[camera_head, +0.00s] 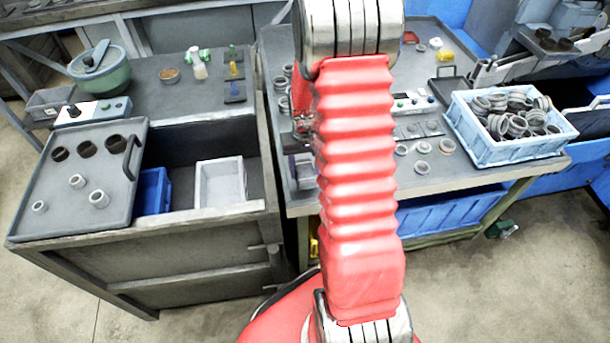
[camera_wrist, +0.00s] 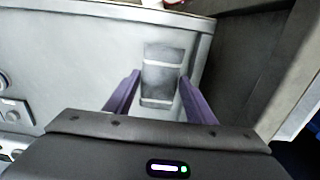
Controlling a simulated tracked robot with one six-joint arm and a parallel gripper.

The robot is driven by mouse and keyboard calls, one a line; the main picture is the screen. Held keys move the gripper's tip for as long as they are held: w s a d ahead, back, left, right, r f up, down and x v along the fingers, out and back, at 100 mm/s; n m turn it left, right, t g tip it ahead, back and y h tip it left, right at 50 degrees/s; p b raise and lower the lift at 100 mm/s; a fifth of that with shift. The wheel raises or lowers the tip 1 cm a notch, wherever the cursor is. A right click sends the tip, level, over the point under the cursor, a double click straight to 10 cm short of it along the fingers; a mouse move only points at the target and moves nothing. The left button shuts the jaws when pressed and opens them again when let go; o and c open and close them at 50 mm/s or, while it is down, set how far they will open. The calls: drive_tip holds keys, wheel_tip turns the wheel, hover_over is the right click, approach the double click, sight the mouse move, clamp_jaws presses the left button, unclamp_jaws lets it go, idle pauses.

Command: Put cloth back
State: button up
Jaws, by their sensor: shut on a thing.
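My gripper (camera_wrist: 160,82) shows in the wrist view, with one purple finger on each side of a small dark grey piece with pale bands. This piece looks like the folded cloth (camera_wrist: 162,72), and the fingers are shut on it. It is over or against a light grey surface near a raised edge; I cannot tell whether it touches. In the head view my red arm hides most of the gripper and the cloth.
A pale blue crate of rings (camera_head: 462,128) stands on the right bench (camera_head: 440,180). On the left are a grey tray with rings (camera_head: 60,205), a white bin (camera_head: 220,183), a blue bin (camera_head: 153,192) and a green pot (camera_head: 102,75). A gap separates the benches.

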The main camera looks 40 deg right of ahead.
sight(305, 171)
drive_tip(key=shift+f, duration=1.8)
drive_tip(key=shift+f, duration=0.1)
drive_tip(key=o, duration=0.7)
drive_tip(key=shift+o, duration=0.2)
wheel_tip(305, 171, up, 11)
drive_tip(key=shift+r, duration=0.6)
